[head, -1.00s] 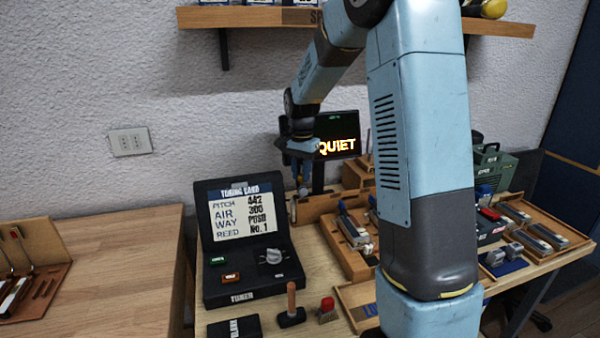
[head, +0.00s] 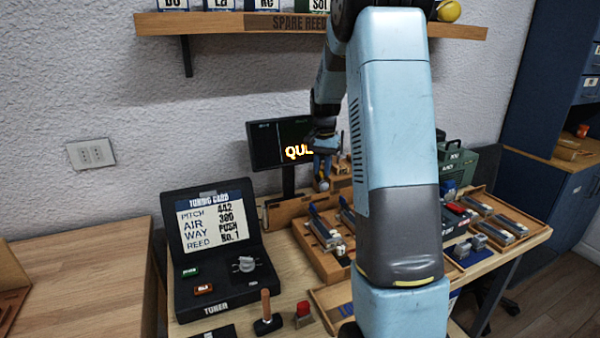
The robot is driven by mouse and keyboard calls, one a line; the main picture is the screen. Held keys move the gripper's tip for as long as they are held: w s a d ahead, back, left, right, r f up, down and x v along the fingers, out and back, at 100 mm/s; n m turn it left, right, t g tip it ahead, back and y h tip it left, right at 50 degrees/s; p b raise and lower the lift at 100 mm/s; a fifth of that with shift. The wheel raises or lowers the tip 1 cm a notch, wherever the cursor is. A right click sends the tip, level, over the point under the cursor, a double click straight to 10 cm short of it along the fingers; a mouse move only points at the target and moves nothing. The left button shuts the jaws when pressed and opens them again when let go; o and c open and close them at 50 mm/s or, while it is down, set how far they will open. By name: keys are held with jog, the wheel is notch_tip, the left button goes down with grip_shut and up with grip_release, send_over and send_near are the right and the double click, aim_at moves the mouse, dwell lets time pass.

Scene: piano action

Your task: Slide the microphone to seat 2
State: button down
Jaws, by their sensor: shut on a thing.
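My gripper (head: 322,170) is at the back of the workbench, just right of the dark display's stand, pointing down. It is shut on the microphone (head: 323,186), of which a small pale rounded part shows at the fingertips. The microphone is at a low wooden rail (head: 285,212) that runs along the back of the bench. The seats on the rail are too small to tell apart, and my arm hides part of the bench to the right.
A dark display (head: 265,148) stands behind the rail. The black tuner case (head: 225,285) is open at front left. A wooden tray (head: 318,262) with reeds or blocks lies in front of the gripper. A shelf (head: 230,22) hangs above.

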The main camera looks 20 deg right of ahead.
jog(key=shift+d, duration=2)
jog(key=c, duration=1.2)
grip_release()
notch_tip(320, 180, up, 12)
jog(key=shift+w, duration=0.1)
jog(key=shift+a, duration=0.1)
